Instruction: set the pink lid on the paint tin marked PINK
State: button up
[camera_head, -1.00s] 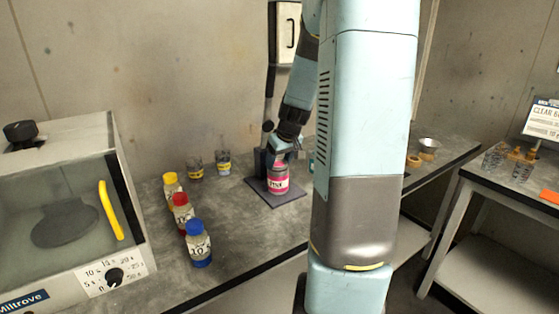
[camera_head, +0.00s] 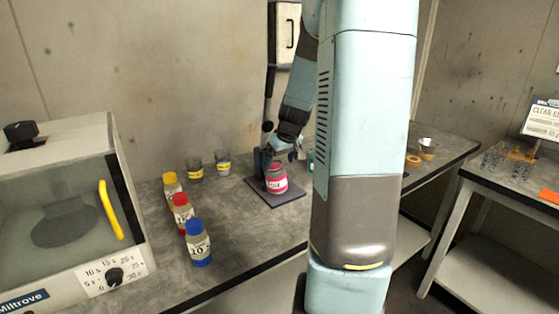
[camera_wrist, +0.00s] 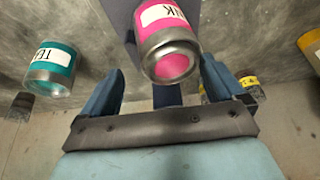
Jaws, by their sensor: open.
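The pink tin (camera_head: 277,184), with a white label, stands on a dark square mat on the bench. In the wrist view the tin (camera_wrist: 171,42) shows label letters "NK", a silvery rim and a pink round face inside the rim. I cannot tell whether that face is the lid or paint. I see no separate pink lid. My gripper (camera_head: 285,145) is just above and behind the tin in the head view. In the wrist view my gripper (camera_wrist: 163,82) is open, with nothing held; the tin's rim end lies at the gap between the fingers.
A teal tin (camera_wrist: 52,68) is to the left in the wrist view. Bottles with yellow (camera_head: 171,180), red (camera_head: 181,199) and blue (camera_head: 197,227) caps stand left of the mat. A glass-fronted machine (camera_head: 70,200) fills the left. Bare bench lies in front.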

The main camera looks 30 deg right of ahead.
jog(key=shift+s+a+f, duration=0.1)
jog(key=shift+s+f, duration=0.25)
jog(key=shift+f, duration=0.05)
jog(key=v, duration=1.4)
jog(key=shift+w+r, duration=0.25)
jog(key=shift+w, duration=0.1)
jog(key=s+a+r, duration=0.1)
jog(key=s+a, duration=0.8)
jog(key=s+a+r+t, duration=0.1)
jog(key=s+a+r, duration=0.1)
jog(key=s+a, duration=0.8)
jog(key=shift+s+r, duration=0.15)
jog(key=shift+r, duration=0.1)
